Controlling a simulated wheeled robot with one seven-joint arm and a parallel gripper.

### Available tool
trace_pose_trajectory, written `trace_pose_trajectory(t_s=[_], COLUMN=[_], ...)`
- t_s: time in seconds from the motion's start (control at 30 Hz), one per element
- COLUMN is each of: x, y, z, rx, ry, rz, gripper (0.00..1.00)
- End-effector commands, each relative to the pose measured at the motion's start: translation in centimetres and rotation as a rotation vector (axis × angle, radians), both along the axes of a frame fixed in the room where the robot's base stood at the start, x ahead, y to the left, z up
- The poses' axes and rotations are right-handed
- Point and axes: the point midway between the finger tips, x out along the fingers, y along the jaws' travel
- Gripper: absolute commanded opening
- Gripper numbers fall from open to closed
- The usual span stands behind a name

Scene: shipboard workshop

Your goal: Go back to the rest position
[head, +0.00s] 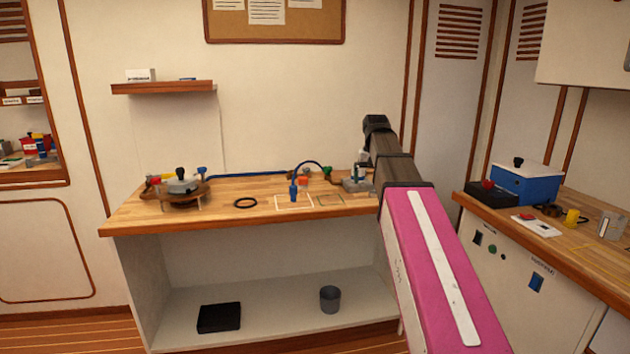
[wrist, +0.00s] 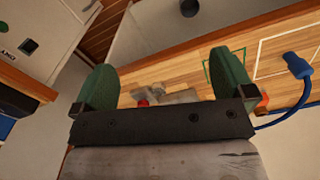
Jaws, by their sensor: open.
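My gripper (wrist: 164,62) shows in the wrist view with its two green fingers wide apart. Nothing is held between them. Beyond the fingers lie the wooden bench top and a grey fixture (wrist: 180,96) with a small red part, partly hidden by my gripper's dark body. In the head view my pink and dark arm rises across the right part of the workbench (head: 230,205). My gripper cannot be made out there.
A right-hand counter holds a blue box (head: 526,184). A black tray (head: 219,318) and grey cup (head: 330,299) sit below.

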Motion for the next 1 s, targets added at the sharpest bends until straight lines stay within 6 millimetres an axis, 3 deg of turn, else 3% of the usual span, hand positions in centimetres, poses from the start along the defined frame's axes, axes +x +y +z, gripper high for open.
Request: trace_pose_trajectory(t_s=[0.33, 0.57, 0.77, 1.0], x=[-0.6, -1.3, -2.6, -5.7], y=[0.0, 0.0, 0.0, 0.0], z=[-3.3, -6.9, -11.7, -19.9], rx=[0.0, 0.0, 0.0, 0.0], ry=[0.001, 0.001, 0.002, 0.003], rz=[0.004, 0.008, 0.013, 0.024], gripper=[1.0, 1.0, 1.0, 1.0])
